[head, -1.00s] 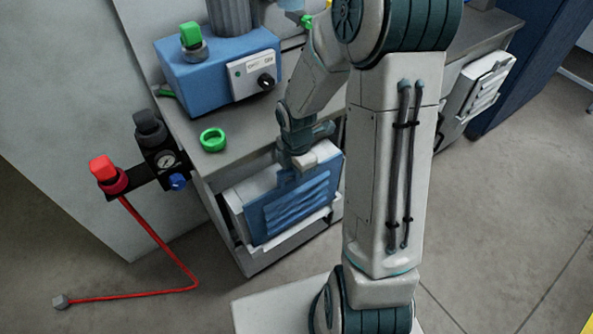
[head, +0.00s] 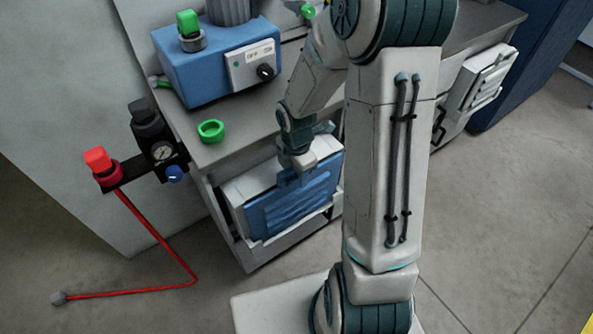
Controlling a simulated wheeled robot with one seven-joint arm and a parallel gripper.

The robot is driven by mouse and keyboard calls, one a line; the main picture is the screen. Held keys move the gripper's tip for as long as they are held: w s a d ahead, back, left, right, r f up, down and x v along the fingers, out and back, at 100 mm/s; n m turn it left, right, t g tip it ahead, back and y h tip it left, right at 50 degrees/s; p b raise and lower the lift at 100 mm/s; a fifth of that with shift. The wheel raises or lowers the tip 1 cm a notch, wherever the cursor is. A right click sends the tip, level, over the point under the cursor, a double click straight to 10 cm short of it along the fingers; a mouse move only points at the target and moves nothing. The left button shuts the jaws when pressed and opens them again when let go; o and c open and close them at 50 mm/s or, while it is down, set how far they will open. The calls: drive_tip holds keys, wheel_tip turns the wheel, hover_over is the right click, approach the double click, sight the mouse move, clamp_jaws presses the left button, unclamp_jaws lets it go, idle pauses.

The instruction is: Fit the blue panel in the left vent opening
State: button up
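The blue panel (head: 294,207) has raised horizontal slats and stands upright at the left vent opening (head: 232,205) in the front of the grey bench. It sits against the white frame there; I cannot tell whether it is fully seated. My gripper (head: 294,173) is at the panel's top edge, by its middle. The fingers are small and partly hidden by the wrist, so their grip on the panel is unclear.
On the bench stand a blue box (head: 218,62) with a knob and a loose green ring (head: 211,131). A gauge assembly (head: 158,150) with a red knob (head: 98,160) and red hose projects at the left. The floor in front is mostly clear.

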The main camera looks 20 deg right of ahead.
wheel_tip(320, 180, up, 14)
drive_tip(key=p, duration=0.3)
idle(0.3)
idle(0.5)
drive_tip(key=s+r+m+t+p, duration=0.2)
drive_tip(key=s+r+m+p, duration=0.3)
drive_tip(key=s+r+m, duration=0.8)
drive_tip(key=r+m, duration=0.1)
drive_tip(key=m, duration=0.7)
drive_tip(key=shift+s+r+m+t, duration=0.2)
drive_tip(key=shift+s+m+t, duration=0.1)
drive_tip(key=shift+m+t, duration=0.1)
drive_tip(key=shift+a, duration=0.1)
idle(1.0)
